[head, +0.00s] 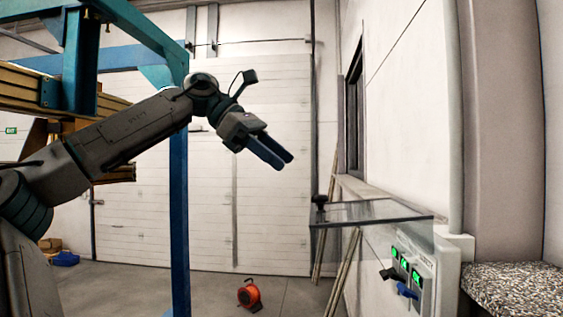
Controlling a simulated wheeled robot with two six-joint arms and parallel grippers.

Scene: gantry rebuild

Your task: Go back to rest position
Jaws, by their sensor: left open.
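My left arm comes in from the left and reaches up to the middle of the head view. Its gripper (270,152) is open and empty, tilted down to the right. It hangs in the air in front of the white door, left of the glass cover and the switch panel. My right gripper does not show.
A blue steel gantry (180,215) with wooden beams stands at the left. A control panel (408,272) with green lights and switches is on the right wall, under a clear cover (375,211). An orange cable reel (249,295) sits on the floor. A speckled ledge (515,290) is at lower right.

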